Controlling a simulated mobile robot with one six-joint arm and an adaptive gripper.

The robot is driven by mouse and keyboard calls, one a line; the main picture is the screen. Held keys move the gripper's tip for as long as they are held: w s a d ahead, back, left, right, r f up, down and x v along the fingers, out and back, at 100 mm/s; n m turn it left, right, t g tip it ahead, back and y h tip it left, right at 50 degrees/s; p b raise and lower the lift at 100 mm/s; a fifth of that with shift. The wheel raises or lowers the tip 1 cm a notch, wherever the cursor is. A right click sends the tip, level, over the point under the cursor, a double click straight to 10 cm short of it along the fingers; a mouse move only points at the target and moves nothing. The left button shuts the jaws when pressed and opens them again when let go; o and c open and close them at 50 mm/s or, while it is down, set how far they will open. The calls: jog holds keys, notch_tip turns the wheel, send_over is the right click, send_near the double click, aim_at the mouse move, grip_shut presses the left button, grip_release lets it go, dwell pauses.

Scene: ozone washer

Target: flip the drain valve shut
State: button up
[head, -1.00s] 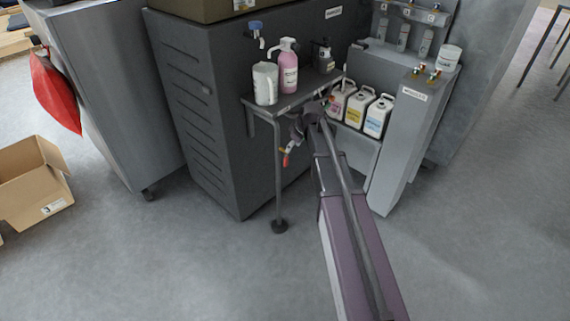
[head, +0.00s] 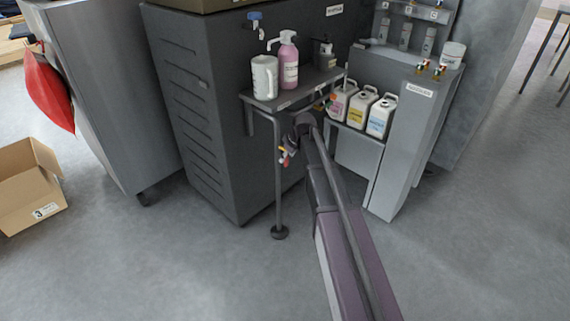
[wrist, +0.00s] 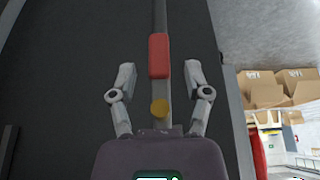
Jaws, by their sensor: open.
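In the wrist view a red handle (wrist: 159,56) lies in line with a grey pipe, with a round brass part (wrist: 160,109) nearer the palm; this looks like the drain valve. My gripper (wrist: 160,73) is open, one finger on each side of the red handle, with a visible gap on both sides. In the head view my gripper (head: 301,124) is beside the small side shelf of the dark washer cabinet. A small red and yellow part (head: 286,158) shows just below it. The valve body is mostly hidden there by my gripper and arm.
Several white jugs (head: 361,107) sit to the right. The floor in front is clear.

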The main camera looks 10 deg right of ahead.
jog(key=shift+b+x, duration=0.6)
jog(key=shift+x, duration=0.4)
jog(key=shift+r, duration=0.1)
grip_shut()
jog(key=shift+a, duration=0.25)
jog(key=shift+d, duration=0.2)
